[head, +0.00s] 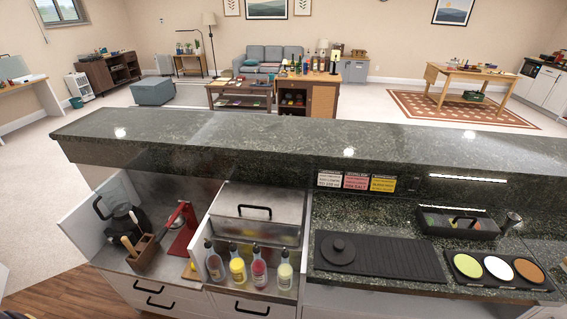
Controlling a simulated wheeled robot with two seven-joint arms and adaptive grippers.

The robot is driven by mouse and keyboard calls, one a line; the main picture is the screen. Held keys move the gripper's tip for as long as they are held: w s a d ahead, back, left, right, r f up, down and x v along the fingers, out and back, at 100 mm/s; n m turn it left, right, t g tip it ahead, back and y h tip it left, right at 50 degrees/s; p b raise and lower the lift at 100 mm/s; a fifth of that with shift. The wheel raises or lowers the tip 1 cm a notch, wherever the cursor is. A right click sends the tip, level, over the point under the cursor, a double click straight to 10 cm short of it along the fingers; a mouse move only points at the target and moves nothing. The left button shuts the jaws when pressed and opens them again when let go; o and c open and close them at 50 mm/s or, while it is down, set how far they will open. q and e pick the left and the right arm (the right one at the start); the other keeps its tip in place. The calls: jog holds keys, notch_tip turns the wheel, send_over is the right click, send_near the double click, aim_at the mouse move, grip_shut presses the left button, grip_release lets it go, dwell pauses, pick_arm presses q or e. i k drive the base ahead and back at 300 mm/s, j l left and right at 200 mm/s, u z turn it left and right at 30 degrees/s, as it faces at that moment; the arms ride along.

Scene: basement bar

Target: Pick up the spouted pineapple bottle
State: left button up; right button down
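Several spouted bottles stand upright in a row along the front of an open steel-lined bay in the bar. All have dark pour spouts. The labels are too small to read; the yellow one looks most like pineapple, but the pale one could also be it. Neither of my grippers shows in the head view.
A steel lid with a black handle (255,212) is behind the bottles. Left are a wooden utensil holder (143,252) and a red stand (182,232). Right are a black board (375,257), a tray with three coloured rounds (498,270) and a black caddy (458,224). A raised granite ledge (300,140) runs behind.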

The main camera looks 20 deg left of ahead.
aim_at(237, 268)
jog(key=u, duration=1.1)
